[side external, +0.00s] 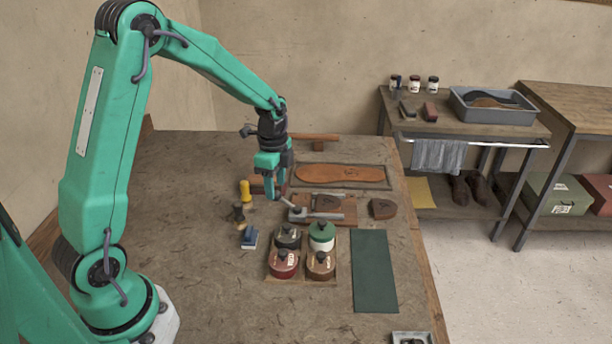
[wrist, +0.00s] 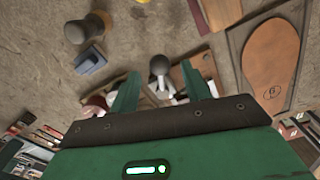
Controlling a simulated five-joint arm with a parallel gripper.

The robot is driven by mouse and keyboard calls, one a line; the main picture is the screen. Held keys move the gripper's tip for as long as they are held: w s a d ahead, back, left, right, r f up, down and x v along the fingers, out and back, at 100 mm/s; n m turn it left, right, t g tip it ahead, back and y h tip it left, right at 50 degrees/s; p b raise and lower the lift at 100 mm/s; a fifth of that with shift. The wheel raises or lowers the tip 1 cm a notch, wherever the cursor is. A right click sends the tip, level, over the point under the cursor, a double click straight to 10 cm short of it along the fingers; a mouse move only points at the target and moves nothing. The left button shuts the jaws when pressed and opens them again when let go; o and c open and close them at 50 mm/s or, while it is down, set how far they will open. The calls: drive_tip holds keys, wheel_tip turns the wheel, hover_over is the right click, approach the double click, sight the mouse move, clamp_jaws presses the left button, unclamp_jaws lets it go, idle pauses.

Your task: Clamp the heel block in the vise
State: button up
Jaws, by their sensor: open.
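The vise (side external: 331,216) is a grey metal clamp on a brown base in the middle of the bench. A brown D-shaped heel block (side external: 327,203) appears to sit at its jaws; I cannot tell whether they press on it. A similar dark D-shaped piece (side external: 383,209) lies apart on the right. A grey lever (side external: 287,202) reaches left from the vise. My gripper (side external: 274,196) is open, pointing down by the lever's end. In the wrist view, a dark round knob (wrist: 159,65) shows between the spread fingers of my gripper (wrist: 160,82); contact is unclear.
Several lidded pots (side external: 320,236) stand in a tray in front of the vise. A yellow-handled tool (side external: 245,191) and a blue block (side external: 250,237) are on the left. A leather sole (side external: 341,173) lies behind. A green mat (side external: 374,271) is bare.

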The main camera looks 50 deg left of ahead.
drive_tip(key=shift+r, duration=1)
drive_tip(key=shift+s+d, duration=0.1)
drive_tip(key=shift+d, duration=0.05)
drive_tip(key=s+d, duration=0.4)
drive_tip(key=shift+d, duration=0.25)
drive_tip(key=shift+r, duration=0.1)
drive_tip(key=s+d+r+n+t, duration=0.2)
drive_tip(key=s+r+n, duration=0.4)
drive_tip(key=s+r, duration=0.1)
drive_tip(key=s+d+r+n+t, duration=0.2)
drive_tip(key=s+r+n+t, duration=0.1)
drive_tip(key=s+r+n, duration=0.3)
wheel_tip(320, 180, up, 2)
drive_tip(key=s, duration=0.2)
drive_tip(key=shift+s+d+r+t, duration=0.25)
drive_tip(key=shift+s+d+t, duration=0.05)
drive_tip(key=shift+d, duration=0.05)
